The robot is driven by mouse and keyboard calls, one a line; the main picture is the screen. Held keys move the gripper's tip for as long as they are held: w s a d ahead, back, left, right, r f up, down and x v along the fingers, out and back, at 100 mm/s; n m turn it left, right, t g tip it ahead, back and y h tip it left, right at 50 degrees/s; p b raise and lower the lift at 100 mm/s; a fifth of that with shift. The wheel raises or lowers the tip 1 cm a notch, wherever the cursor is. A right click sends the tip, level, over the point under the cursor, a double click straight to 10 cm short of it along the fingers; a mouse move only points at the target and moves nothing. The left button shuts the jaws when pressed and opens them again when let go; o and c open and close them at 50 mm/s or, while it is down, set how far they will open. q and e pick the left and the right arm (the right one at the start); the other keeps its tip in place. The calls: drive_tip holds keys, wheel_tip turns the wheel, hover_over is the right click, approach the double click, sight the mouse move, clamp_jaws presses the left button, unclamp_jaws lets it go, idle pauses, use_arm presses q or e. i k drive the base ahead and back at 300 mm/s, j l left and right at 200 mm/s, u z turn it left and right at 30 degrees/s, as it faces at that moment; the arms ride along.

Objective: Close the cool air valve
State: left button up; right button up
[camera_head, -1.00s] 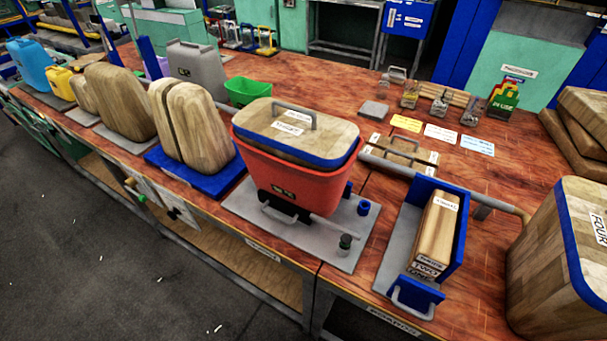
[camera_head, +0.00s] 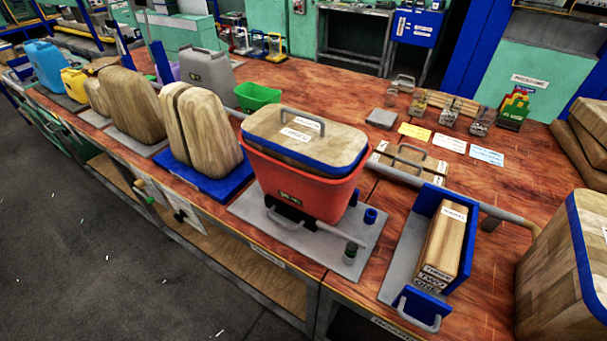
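Two small valve-like fittings show on the front side of the bench at the left. One has a yellow and green knob (camera_head: 142,190). The other has a dark handle (camera_head: 180,215) on a pale plate. I cannot tell which, if either, is the cool air valve, nor how their handles are set. No readable label marks a cool air valve. Neither of my grippers is in view.
The long wooden bench (camera_head: 330,85) holds a red tub (camera_head: 305,193) with a wooden lid, wooden blocks on a blue base (camera_head: 205,188), and a blue holder (camera_head: 425,195). Open grey floor (camera_head: 70,240) lies in front at the left.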

sight(150, 200)
drive_tip(key=u, duration=1.4)
